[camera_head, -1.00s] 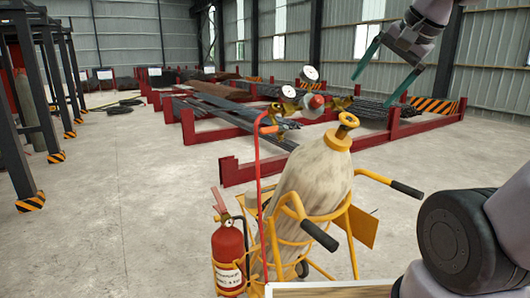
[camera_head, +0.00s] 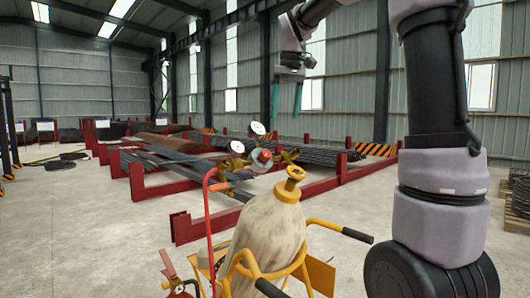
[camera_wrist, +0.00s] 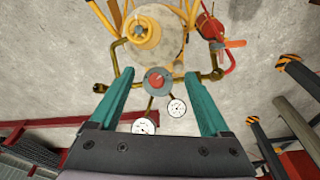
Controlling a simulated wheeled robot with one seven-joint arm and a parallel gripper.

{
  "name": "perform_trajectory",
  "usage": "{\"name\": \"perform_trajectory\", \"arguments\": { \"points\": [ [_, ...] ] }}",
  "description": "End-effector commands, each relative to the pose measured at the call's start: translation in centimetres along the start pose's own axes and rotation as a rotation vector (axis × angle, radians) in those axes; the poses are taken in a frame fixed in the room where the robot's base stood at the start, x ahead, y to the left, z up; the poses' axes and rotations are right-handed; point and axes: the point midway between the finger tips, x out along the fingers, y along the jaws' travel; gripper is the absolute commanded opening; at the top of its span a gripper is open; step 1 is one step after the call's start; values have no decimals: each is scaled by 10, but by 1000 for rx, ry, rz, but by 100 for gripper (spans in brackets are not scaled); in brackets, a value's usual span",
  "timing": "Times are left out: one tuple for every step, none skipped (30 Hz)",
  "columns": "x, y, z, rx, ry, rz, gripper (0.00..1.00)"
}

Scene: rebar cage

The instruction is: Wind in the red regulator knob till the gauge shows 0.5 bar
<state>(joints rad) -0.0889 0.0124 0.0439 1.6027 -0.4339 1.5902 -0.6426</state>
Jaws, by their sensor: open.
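The red regulator knob (camera_head: 264,156) sits on the front of the regulator beside the cylinder (camera_head: 272,225) in the head view. In the wrist view the knob (camera_wrist: 156,80) shows between my fingers, beyond their tips. Two white round gauges stand by it, one upper (camera_head: 258,128) and one lower (camera_head: 237,147); in the wrist view they are a right gauge (camera_wrist: 177,107) and a left gauge (camera_wrist: 144,127). Their needles are too small to read. My gripper (camera_head: 287,100) is open and empty, pointing down above the regulator. It also shows in the wrist view (camera_wrist: 160,92), touching nothing.
The cylinder stands in a yellow trolley (camera_head: 318,272) with black-ended handles (camera_head: 357,235). A red hose (camera_head: 208,215) runs down its left side. A fire extinguisher (camera_head: 176,284) is low at left. Red racks (camera_head: 190,226) with steel bars stand behind.

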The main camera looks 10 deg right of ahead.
Motion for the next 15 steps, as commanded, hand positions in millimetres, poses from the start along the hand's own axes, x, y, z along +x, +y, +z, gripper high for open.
{"name": "perform_trajectory", "arguments": {
  "points": [
    [8,1,-22,-40,-34,-1,80],
    [11,2,-34,-66,-52,0,80],
    [17,2,-48,-97,-76,0,80],
    [20,2,-58,-119,-92,-2,80],
    [25,2,-67,-139,-108,-3,80],
    [30,2,-78,-163,-128,-5,80],
    [34,2,-85,-180,-140,-8,80],
    [38,2,-91,-194,-151,-9,80],
    [43,2,-99,-210,-164,-12,80],
    [46,2,-103,-221,-172,-13,80],
    [48,2,-107,-230,-179,-15,80],
    [51,1,-111,-239,-186,-17,80],
    [53,1,-113,-244,-191,-18,80],
    [54,1,-115,-249,-193,-18,80],
    [56,1,-116,-253,-196,-19,80]
  ]
}}
